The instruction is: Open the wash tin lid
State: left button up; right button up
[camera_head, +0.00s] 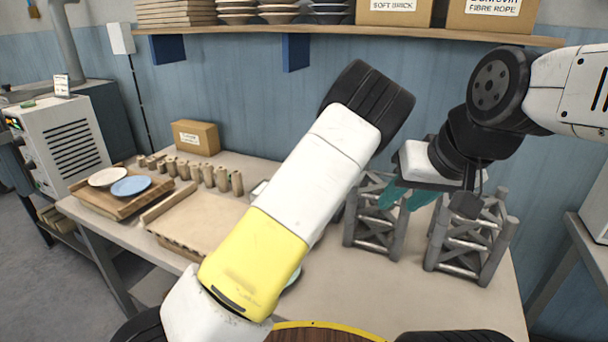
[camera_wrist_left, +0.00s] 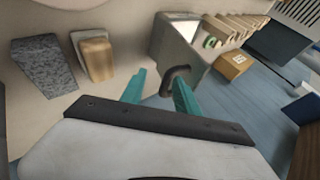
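The tin, a grey metal box (camera_wrist_left: 178,48), stands on the table in the left wrist view. A dark curved handle (camera_wrist_left: 174,76) shows at its near side. My left gripper (camera_wrist_left: 160,82) is open, with its teal fingers apart. The handle is close to the right finger; I cannot tell whether they touch. I cannot tell whether the lid is raised. In the head view only a small pale edge of what looks like the tin (camera_head: 258,189) shows beside my left arm, which hides the left gripper. My right gripper (camera_head: 407,198) is open and empty above the table.
Two grey metal frames (camera_head: 375,228) (camera_head: 468,238) stand below my right gripper. A row of wooden pegs (camera_head: 208,176), a cardboard box (camera_head: 195,137) and a blue plate (camera_head: 131,186) lie left. A grey block (camera_wrist_left: 42,66) and a tan block (camera_wrist_left: 96,58) lie near the left gripper.

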pick_arm(q)
jog(key=v, duration=0.7)
jog(key=shift+s+d, duration=0.1)
jog(key=shift+s, duration=0.05)
jog(key=s+a+r+n+g+h, duration=0.2)
jog(key=s+a+r, duration=0.1)
jog(key=s+a, duration=0.3)
jog(key=s+a+r+n+g+h, duration=0.1)
jog(key=s+a+r+n+h, duration=0.15)
jog(key=s+a+r, duration=0.4)
jog(key=s+r+h, duration=0.1)
jog(key=s+r, duration=0.2)
jog(key=s, duration=1)
jog(key=s+r+n+t+h, duration=0.1)
jog(key=s+r+h, duration=0.1)
jog(key=s, duration=1.1)
jog(key=shift+a+r+t, duration=0.2)
jog(key=shift+r+t, duration=0.1)
jog(key=shift+r, duration=0.5)
